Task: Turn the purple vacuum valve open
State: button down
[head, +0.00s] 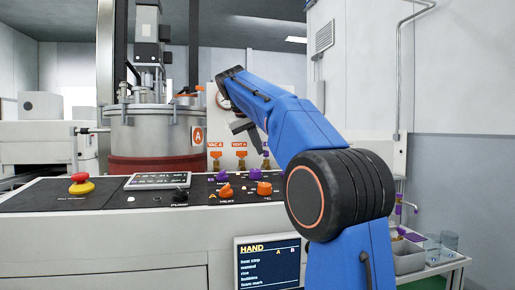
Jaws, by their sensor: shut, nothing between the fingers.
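Two orange valves hang on the back panel, under the labels VAC A (215,145) and VENT A (239,145). A third valve (265,162) stands to their right, partly covered by my blue arm. My gripper (254,136) shows small and grey below the wrist, in front of the panel and above the third valve. It looks shut and empty. Whether it touches anything cannot be told.
A console with a red stop button (80,184), purple knobs (222,177) and orange knobs (264,188) spans the front. A steel tank (150,132) marked A stands behind it at left. A side shelf with glass beakers (448,241) is at lower right.

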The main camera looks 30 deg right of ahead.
jog(key=shift+d, duration=0.3)
